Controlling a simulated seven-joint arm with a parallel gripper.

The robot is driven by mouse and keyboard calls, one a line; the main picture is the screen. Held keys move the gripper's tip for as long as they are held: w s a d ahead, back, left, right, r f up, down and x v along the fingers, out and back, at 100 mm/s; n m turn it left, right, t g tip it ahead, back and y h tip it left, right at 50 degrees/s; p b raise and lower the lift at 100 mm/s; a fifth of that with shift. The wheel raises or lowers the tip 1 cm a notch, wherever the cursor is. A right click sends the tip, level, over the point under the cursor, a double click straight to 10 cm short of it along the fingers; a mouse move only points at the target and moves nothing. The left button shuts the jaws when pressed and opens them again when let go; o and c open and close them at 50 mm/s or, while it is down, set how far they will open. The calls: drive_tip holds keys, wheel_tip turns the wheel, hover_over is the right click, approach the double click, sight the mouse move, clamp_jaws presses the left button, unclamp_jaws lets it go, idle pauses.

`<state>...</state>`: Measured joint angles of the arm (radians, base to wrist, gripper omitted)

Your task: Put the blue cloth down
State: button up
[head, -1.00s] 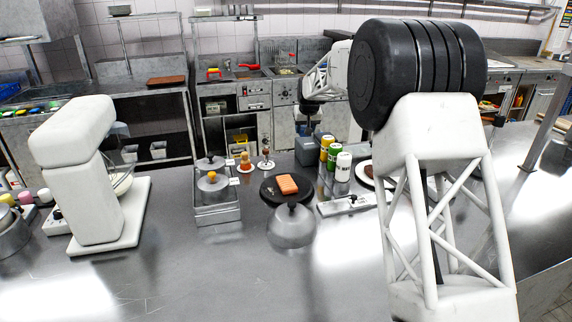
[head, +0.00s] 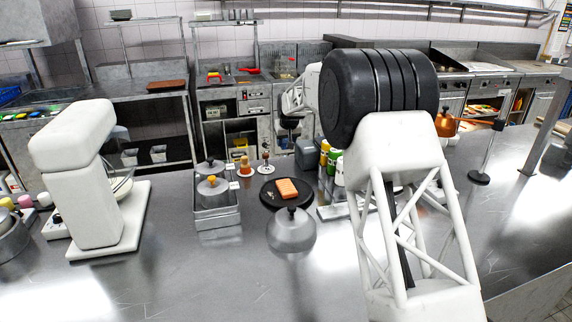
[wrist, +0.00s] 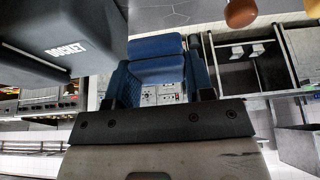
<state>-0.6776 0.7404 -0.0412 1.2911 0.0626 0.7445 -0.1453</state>
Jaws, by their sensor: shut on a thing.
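The blue cloth (wrist: 152,68) shows in the wrist view as a folded, dark blue bundle between the fingers of my gripper (wrist: 158,92). My gripper is shut on it. In the head view, my gripper (head: 289,124) is small and dark beyond my arm, above the back of the counter near a dark grey box (head: 308,153). I cannot make out the cloth there. The box also fills the upper left of the wrist view (wrist: 75,30), close beside the cloth; its lettering seems to read "DOCKET".
On the steel counter (head: 190,275), a black plate (head: 268,199) holds an orange block (head: 287,188), with a clear dome (head: 291,235) in front. A metal tray (head: 217,217) with lidded pots and a white mixer (head: 82,180) stand left. Bottles (head: 334,160) are partly behind my arm. The front-left counter is clear.

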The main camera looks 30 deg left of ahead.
hover_over(285, 166)
drive_tip(key=shift+s+d+f, duration=0.1)
drive_tip(key=shift+d+f, duration=0.05)
drive_tip(key=shift+f, duration=0.75)
drive_tip(key=shift+s+d+f, duration=0.15)
drive_tip(key=shift+f, duration=0.7)
drive_tip(key=shift+s+d+f, duration=0.1)
drive_tip(key=shift+d+f, duration=0.05)
drive_tip(key=shift+f, duration=0.75)
drive_tip(key=shift+f, duration=0.1)
drive_tip(key=shift+f, duration=1.75)
drive_tip(key=shift+f, duration=0.15)
drive_tip(key=o, duration=0.9)
drive_tip(key=shift+c, duration=0.2)
drive_tip(key=v, duration=1.2)
drive_tip(key=shift+d, duration=0.1)
